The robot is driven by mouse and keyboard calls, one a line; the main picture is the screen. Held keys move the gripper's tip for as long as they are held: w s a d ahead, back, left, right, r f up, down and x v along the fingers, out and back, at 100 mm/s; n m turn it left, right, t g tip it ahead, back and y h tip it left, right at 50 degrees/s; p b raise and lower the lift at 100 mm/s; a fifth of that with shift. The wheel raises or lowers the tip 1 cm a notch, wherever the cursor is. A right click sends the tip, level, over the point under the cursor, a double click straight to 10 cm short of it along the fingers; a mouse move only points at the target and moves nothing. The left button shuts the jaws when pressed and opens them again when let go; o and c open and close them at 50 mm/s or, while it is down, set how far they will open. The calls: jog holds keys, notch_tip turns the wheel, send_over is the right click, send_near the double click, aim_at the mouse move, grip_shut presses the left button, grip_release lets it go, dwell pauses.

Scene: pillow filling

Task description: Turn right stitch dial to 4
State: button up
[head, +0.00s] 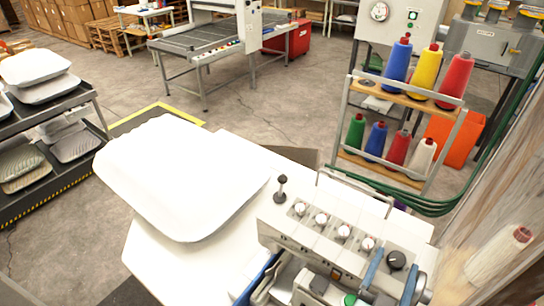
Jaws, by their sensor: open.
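The white sewing machine (318,240) stands at the lower right of the head view. A row of several small white dials with pale faces (343,231) runs along its top. The dial markings are too small to read. My gripper (397,267) comes in from the bottom edge, open, with its two blue-grey fingers on either side of the black dial. I cannot tell whether the fingers touch it.
A white pillow (180,178) lies on the table left of the machine. A black-topped lever (281,188) stands up at the machine's left end. A rack (398,100) with coloured thread cones stands behind. A wooden wall (500,225) is close on the right.

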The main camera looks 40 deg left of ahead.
jog(key=shift+d+f+n+y+b, duration=0.15)
jog(key=shift+n+y+b, duration=0.6)
jog(key=shift+b, duration=0.9)
jog(key=shift+a+f+n+y+b, duration=0.1)
jog(key=shift+n+y+b, duration=0.6)
jog(key=shift+b, duration=0.9)
jog(key=n+y+b, duration=0.1)
jog(key=b, duration=0.1)
jog(key=n+g+y+b, duration=0.1)
jog(key=y+b, duration=0.1)
jog(key=shift+d+r, duration=0.15)
jog(key=shift+d, duration=0.1)
